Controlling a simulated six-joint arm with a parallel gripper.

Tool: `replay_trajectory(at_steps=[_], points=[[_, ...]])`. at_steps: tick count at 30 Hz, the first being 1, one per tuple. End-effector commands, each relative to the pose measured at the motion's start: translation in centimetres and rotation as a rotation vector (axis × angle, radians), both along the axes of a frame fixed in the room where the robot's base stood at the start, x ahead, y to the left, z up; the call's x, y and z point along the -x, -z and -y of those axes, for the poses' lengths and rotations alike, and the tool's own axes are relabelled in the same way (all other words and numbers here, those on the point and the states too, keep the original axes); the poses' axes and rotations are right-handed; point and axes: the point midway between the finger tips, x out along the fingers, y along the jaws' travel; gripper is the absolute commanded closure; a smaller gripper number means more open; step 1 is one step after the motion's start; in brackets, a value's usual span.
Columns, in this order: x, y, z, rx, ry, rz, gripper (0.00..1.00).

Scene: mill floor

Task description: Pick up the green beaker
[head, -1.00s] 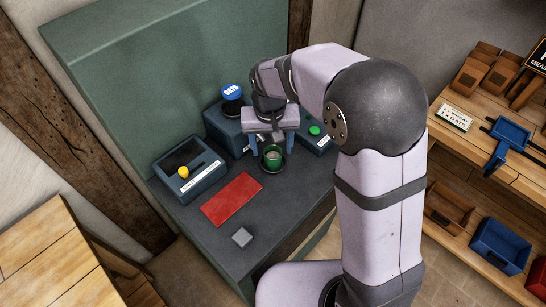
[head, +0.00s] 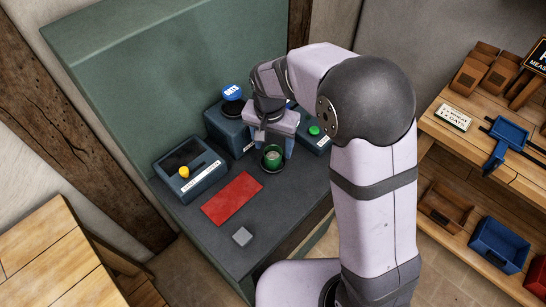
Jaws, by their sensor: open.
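The green beaker (head: 273,155) stands upright on a dark round base on the dark bench top (head: 222,230), in front of the blue-grey machine. Its open top faces the camera and something pale shows inside. My gripper (head: 272,144) is open, just above and behind the beaker as seen in the head view. I cannot tell whether a finger touches the beaker. My gripper's body hides part of the machine behind it.
A red mat (head: 232,198) and a small grey block (head: 242,236) lie on the bench. A box with a yellow knob (head: 190,172) stands left. A unit with a green button (head: 314,131) stands right. A blue-topped container (head: 232,94) is behind.

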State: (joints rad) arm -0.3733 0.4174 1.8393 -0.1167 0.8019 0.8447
Motion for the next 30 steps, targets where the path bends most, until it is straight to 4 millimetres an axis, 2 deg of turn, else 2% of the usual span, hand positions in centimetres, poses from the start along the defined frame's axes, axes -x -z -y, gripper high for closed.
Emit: replay_trajectory(at_steps=[5, 18, 27, 28, 30], points=[[-0.1, 0.5, 0.0, 0.001, 0.0, -0.002, 0.4], [-0.8, 4.7, 0.0, 0.0, -0.001, -0.001, 0.4], [-0.9, 5.2, 0.0, -0.001, -0.001, 0.0, 0.4], [-0.8, 5.2, 0.0, -0.001, -0.001, 0.0, 0.42], [-0.8, 5.1, 0.0, -0.001, -0.001, 0.0, 0.59]])
